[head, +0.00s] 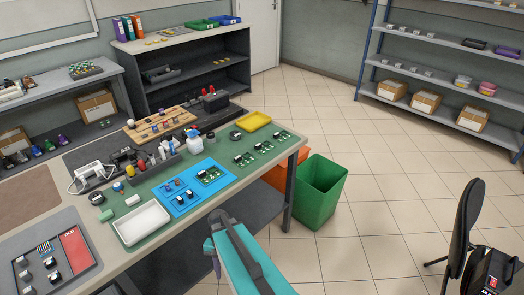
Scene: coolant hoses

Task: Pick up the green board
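Several green boards with dark and pale parts are on the workbench. One green board (210,174) lies on the blue mat (163,196). Others lie in a slanting row on the green bench mat: one green board (243,159) right of the blue mat, one (264,147) farther right, and one (283,135) near the bench's right end. My teal arm rises from the bottom edge in front of the bench, apart from the boards in the picture. I cannot make out any gripper fingers; they are hidden or outside the view.
A black chair (465,228) is at right. The tiled floor between is clear.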

